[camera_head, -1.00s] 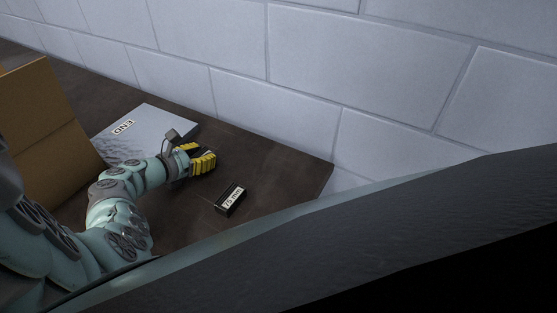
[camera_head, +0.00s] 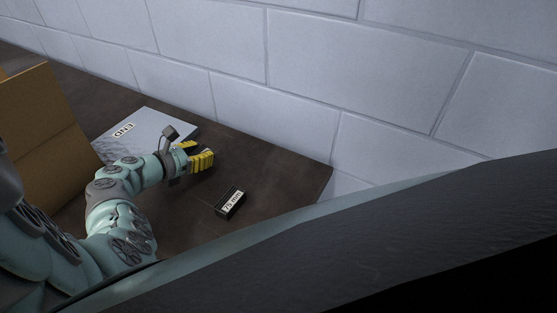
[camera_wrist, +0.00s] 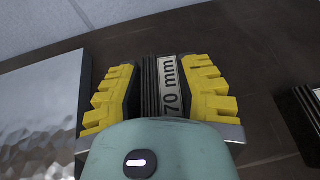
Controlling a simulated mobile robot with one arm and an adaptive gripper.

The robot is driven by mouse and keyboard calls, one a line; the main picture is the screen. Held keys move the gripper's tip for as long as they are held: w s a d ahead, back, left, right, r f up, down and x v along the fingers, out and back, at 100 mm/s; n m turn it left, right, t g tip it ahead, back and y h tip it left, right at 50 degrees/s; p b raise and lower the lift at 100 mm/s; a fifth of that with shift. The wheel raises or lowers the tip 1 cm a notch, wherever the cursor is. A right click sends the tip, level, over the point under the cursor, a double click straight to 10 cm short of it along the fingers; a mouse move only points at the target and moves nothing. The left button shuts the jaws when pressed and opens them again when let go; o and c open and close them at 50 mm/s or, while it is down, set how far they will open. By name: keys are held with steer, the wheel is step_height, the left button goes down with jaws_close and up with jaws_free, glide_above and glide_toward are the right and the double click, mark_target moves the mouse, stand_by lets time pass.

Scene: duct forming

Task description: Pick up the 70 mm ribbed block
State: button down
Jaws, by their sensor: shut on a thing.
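The 70 mm ribbed block (camera_wrist: 151,88) is dark with ribs and a pale label reading "70 mm". It sits between the yellow ridged fingers of my gripper (camera_wrist: 160,95) in the wrist view, and the fingers are shut on it. In the head view my gripper (camera_head: 199,158) is over the dark table, right of the metal sheet, and the fingers mostly hide the block. I cannot tell whether the block is clear of the table.
A 75 mm block (camera_head: 231,203) lies on the dark table (camera_head: 275,170) to the right; its edge also shows in the wrist view (camera_wrist: 305,115). A metal sheet marked "END" (camera_head: 150,122) lies behind my arm. A cardboard box (camera_head: 40,120) stands left. A block wall (camera_head: 280,100) runs behind.

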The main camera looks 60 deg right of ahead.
step_height(320, 180, up, 2)
steer(key=shift+r, duration=0.1)
steer(key=s+a, duration=0.2)
steer(key=s, duration=0.2)
steer(key=s+a, duration=0.3)
steer(key=s, duration=0.2)
steer(key=s+a+b, duration=0.1)
steer(key=s+a, duration=0.2)
steer(key=s, duration=0.1)
steer(key=shift+s+a+r, duration=0.2)
steer(key=shift+a+r, duration=0.05)
steer(key=shift+r, duration=0.15)
